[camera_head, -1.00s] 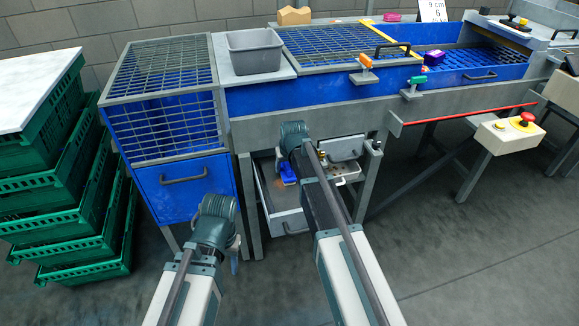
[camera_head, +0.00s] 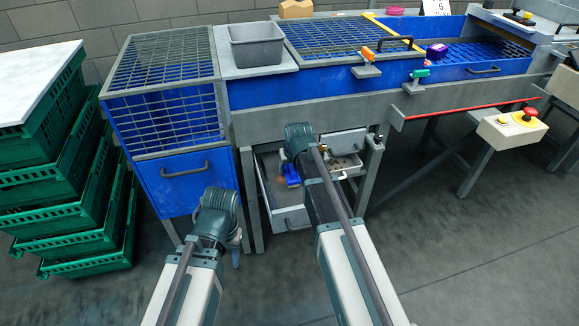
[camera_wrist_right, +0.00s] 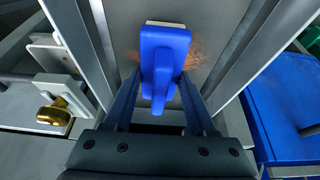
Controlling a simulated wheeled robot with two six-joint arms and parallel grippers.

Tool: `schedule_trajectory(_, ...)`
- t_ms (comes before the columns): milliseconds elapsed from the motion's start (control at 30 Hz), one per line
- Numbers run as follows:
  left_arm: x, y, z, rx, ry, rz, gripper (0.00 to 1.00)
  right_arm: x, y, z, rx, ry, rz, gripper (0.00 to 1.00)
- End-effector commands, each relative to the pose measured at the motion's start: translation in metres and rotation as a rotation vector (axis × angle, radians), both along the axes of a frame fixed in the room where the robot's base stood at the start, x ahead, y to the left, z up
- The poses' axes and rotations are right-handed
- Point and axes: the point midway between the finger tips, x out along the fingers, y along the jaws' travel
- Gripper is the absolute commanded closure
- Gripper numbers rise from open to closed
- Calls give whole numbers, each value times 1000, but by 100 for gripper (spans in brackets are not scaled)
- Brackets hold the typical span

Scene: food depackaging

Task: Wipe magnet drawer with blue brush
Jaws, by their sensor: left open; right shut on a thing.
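The magnet drawer (camera_head: 267,197) is a grey metal drawer pulled open under the blue machine. Its bare floor with a rusty-brown smear (camera_wrist_right: 200,52) shows in the right wrist view. The blue brush (camera_wrist_right: 163,50) is held between the fingers of my right gripper (camera_wrist_right: 160,108), with its pale-edged head over the drawer floor beside the smear. I cannot tell whether it touches the floor. In the head view the brush (camera_head: 291,174) shows just below my right wrist, which hides much of the drawer. My left gripper (camera_head: 236,248) is open and empty, left of the drawer.
A machine leg (camera_head: 249,203) stands between my left gripper and the drawer. Green crates (camera_head: 80,222) are stacked at left. The floor in front is clear.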

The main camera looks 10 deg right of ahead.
Motion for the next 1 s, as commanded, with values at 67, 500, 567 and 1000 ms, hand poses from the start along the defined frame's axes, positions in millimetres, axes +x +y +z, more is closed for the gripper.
schedule_trajectory(67,0,0,0,0,0,0,53,-8,0,-1,0,6,0,88)
schedule_trajectory(500,0,0,2,0,0,0,53,-38,-1,1,0,5,0,88)
schedule_trajectory(567,0,0,2,0,0,0,53,-38,-1,1,0,4,0,88)
schedule_trajectory(1000,0,0,-2,0,0,0,53,-37,14,-2,1,4,0,87)
